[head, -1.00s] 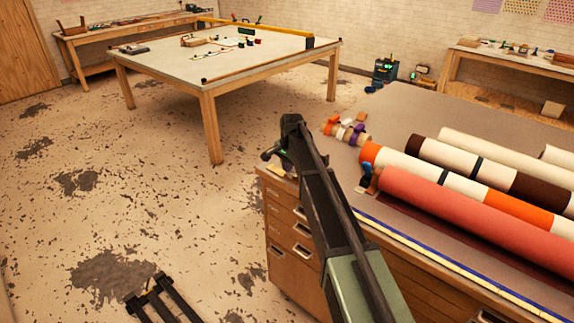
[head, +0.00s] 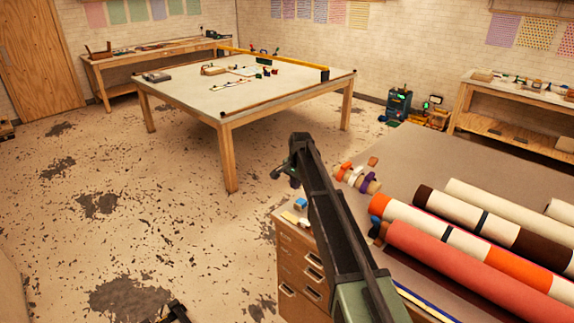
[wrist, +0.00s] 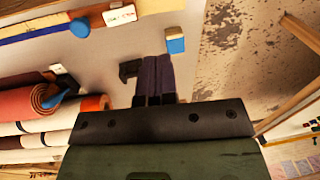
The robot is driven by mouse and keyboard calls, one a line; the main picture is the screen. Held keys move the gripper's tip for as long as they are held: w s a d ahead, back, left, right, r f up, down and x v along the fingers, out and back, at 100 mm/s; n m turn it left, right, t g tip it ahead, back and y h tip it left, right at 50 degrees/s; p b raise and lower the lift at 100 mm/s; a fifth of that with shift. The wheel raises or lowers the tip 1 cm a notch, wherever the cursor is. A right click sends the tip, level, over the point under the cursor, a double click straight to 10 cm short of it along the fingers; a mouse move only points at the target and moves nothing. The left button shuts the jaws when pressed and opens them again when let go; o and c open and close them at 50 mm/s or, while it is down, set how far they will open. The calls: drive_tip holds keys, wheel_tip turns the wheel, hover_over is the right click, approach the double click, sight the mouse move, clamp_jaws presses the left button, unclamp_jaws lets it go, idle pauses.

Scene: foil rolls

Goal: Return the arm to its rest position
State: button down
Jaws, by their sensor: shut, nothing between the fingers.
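My gripper (wrist: 154,70) shows in the wrist view with its two dark fingers together and nothing between them. It is over the grey top of the workbench (wrist: 110,55), near the bench edge with the floor beyond. In the head view my arm (head: 335,220) rises from the bottom, past the corner of the workbench (head: 430,150), to a dark joint at its upper end. I cannot clearly make out the fingers there. In the wrist view a blue block (wrist: 175,45) lies just beyond the fingertips, seemingly apart from them.
Several foil rolls lie on the bench, with a red roll (head: 465,268) nearest. Small coloured rolls (head: 358,177) sit by its far edge. A large table (head: 245,90) stands behind.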

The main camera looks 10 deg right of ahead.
drive_tip(key=s+f+n+b, duration=0.2)
drive_tip(key=s+n, duration=0.1)
drive_tip(key=s, duration=1)
drive_tip(key=s+d+f+n+b, duration=0.1)
drive_tip(key=s+f+n+b, duration=0.2)
drive_tip(key=s, duration=1)
drive_tip(key=s+d+f+n+g+b, duration=0.1)
drive_tip(key=s+f+n+b, duration=0.1)
drive_tip(key=s, duration=1.2)
drive_tip(key=shift+d+f+n+h+b, duration=0.15)
drive_tip(key=shift+f+n+h+b, duration=0.2)
drive_tip(key=shift+n, duration=0.35)
